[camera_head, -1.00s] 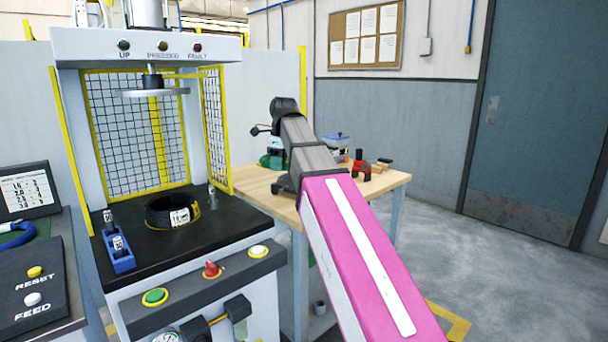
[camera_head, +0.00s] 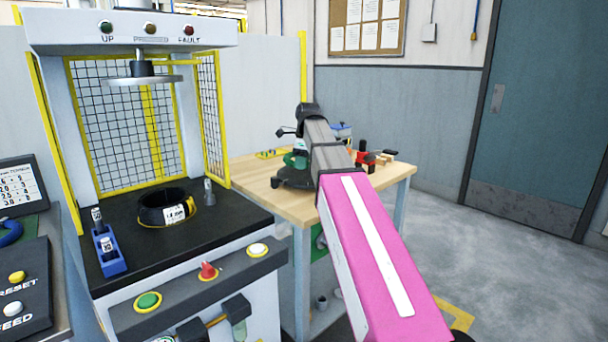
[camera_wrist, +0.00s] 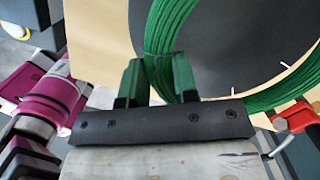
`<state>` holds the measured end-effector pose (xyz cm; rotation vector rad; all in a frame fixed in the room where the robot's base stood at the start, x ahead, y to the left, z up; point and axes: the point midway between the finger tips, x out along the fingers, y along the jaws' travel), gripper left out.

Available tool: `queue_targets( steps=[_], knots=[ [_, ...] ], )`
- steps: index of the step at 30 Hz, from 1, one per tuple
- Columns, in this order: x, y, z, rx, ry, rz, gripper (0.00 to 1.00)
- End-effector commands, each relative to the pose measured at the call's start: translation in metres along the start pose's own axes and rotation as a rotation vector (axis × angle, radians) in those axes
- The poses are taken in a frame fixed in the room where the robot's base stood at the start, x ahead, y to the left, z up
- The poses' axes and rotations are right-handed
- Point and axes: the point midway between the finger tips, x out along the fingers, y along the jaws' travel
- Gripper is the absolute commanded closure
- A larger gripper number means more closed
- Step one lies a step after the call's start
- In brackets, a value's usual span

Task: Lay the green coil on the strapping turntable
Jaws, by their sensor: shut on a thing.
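The green coil (camera_wrist: 159,38) is a ring of thin green strands in the wrist view, running out of the top of the picture. My gripper (camera_wrist: 157,78) is shut on the coil's near side, with one finger on each side of the strands. A dark round plate with white marks, seemingly the strapping turntable (camera_wrist: 225,50), shows inside and below the ring. I cannot tell whether the coil touches it. In the head view my arm reaches over the wooden table and hides most of the gripper and coil; a bit of green (camera_head: 296,160) shows beside it.
The wooden table (camera_head: 258,190) carries red and black tools (camera_head: 364,158) at its right. A red part (camera_wrist: 296,116) lies near the coil's right side. A press (camera_head: 130,40) with a black coil (camera_head: 160,208) on its bed stands to the left. Open floor lies right of the table.

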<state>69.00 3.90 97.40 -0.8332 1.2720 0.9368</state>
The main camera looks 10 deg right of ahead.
Motion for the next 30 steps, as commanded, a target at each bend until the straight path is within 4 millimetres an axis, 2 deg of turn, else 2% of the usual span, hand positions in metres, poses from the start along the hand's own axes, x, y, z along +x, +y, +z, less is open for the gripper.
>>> queue_targets(
  steps=[3,8,17,23,24,26,30],
  knots=[
    [0.004,-0.007,-0.004,-0.001,-0.001,-0.001,1.0],
    [0.01,-0.007,-0.006,-0.002,0.0,0.0,1.0],
    [0.043,-0.007,-0.01,-0.001,0.0,0.0,1.0],
    [0.044,-0.007,-0.01,-0.001,-0.001,-0.001,1.0],
    [0.045,-0.007,-0.01,-0.001,0.0,0.0,0.66],
    [0.045,-0.007,-0.01,-0.001,0.0,0.0,0.47],
    [0.044,-0.007,-0.01,-0.001,0.0,0.0,0.47]
  ],
)
